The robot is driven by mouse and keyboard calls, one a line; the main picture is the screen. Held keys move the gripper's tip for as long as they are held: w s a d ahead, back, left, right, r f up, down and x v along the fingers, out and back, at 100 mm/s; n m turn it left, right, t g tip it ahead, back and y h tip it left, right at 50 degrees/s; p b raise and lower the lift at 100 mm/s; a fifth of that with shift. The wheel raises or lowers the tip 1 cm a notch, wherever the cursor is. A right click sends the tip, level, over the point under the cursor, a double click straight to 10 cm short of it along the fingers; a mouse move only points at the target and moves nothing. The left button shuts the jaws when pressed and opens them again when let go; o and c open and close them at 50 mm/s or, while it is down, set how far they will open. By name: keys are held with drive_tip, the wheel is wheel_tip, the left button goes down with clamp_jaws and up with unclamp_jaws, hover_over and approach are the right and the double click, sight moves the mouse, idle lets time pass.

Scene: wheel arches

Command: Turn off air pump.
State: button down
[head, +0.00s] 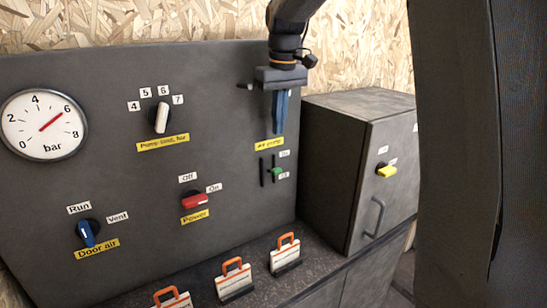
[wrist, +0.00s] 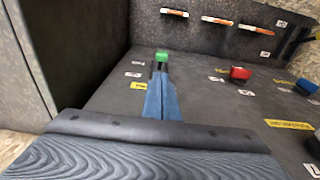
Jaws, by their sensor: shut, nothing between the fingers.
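The air pump switch is a small green handle (head: 277,172) on a dark upright slot in the grey panel, under a yellow air pump label (head: 269,144). The handle sits low on its slot, nearer the lower of two small white labels, which are too small to read surely. My gripper (head: 278,131) points down with its blue fingers shut and empty, above the handle. In the wrist view the green handle (wrist: 161,56) shows just beyond the fingertips (wrist: 160,75); I cannot tell whether they touch.
The panel (head: 225,120) also has a pump limit knob (head: 162,117), red power switch (head: 195,201), blue door air knob (head: 88,233) and gauge (head: 43,124). A grey cabinet (head: 335,165) with a yellow knob (head: 386,170) stands right. Orange-handled tags (head: 235,279) line the ledge below.

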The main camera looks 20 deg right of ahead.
drive_tip(key=shift+f, duration=0.1)
drive_tip(key=shift+a, duration=0.1)
idle(0.3)
drive_tip(key=p, duration=0.3)
approach(273, 171)
drive_tip(key=f, duration=0.2)
drive_tip(key=w+f, duration=0.1)
drive_tip(key=w+d+f, duration=0.1)
drive_tip(key=f, duration=0.1)
drive_tip(key=shift+w+f, duration=0.25)
drive_tip(key=shift+f, duration=0.1)
drive_tip(key=shift+a+b, duration=0.1)
drive_tip(key=shift+b, duration=0.25)
drive_tip(key=shift+s+f+t+b, duration=0.1)
drive_tip(key=shift+s+t+b, duration=0.05)
drive_tip(key=shift+t+b, duration=0.2)
